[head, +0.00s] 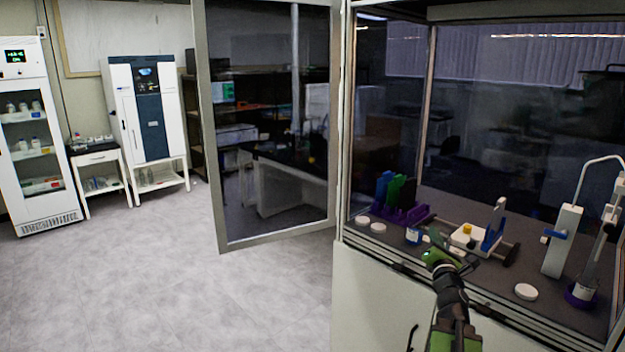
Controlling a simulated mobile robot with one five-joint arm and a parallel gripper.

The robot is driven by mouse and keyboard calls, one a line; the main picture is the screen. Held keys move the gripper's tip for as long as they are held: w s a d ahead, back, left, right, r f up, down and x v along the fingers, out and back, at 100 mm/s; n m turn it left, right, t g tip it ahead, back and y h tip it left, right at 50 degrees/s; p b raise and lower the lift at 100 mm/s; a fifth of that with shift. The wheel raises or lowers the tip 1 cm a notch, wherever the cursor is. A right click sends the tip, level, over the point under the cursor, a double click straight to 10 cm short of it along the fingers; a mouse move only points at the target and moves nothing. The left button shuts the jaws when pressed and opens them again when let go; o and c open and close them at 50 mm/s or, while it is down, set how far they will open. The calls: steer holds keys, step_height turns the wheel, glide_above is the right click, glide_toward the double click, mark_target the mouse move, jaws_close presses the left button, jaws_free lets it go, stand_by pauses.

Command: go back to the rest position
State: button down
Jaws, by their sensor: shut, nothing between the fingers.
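My gripper (432,240) is at the end of my green and black arm, which comes up from the bottom of the head view. It is over the front edge of the dark bench in the glass-fronted cabinet. Its jaws are shut with nothing held. A white device with a yellow knob (466,238) is just behind and to the right. My arm hides part of the bench's front edge.
White round lids (377,227) and a purple rack (405,216) stand on the left of the bench. A white lid (525,291) and a tall white stand (562,240) are on the right. An open glass door (268,130) juts left. The grey floor (180,280) is clear.

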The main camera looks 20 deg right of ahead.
steer(key=w+a+f+m+y, duration=0.2)
steer(key=w+a+f, duration=0.1)
steer(key=w+a, duration=0.8)
steer(key=w+a+f+m+g+y, duration=0.1)
steer(key=a+f+m+g+y, duration=0.3)
steer(key=a, duration=0.7)
steer(key=w+a+f+m+g+h, duration=0.1)
steer(key=w+a+f+m, duration=0.15)
steer(key=a+f, duration=0.6)
steer(key=s+a+f+m+g+y, duration=0.2)
steer(key=s+a+f+m+g, duration=0.25)
steer(key=a, duration=0.25)
steer(key=s+a+f+m+g+y, duration=0.1)
steer(key=s+a+f+m+g, duration=0.25)
steer(key=s+a+f, duration=0.3)
steer(key=s+a+f+m+g+y, duration=0.1)
steer(key=s+a+m+g, duration=0.1)
steer(key=s, duration=0.3)
steer(key=s+a+f+m+g, duration=0.1)
steer(key=s+m+g, duration=0.1)
steer(key=s+m, duration=0.2)
steer(key=shift+s+a+m+g+y, duration=0.3)
steer(key=shift+s+a+m+y, duration=0.1)
steer(key=shift+s, duration=0.35)
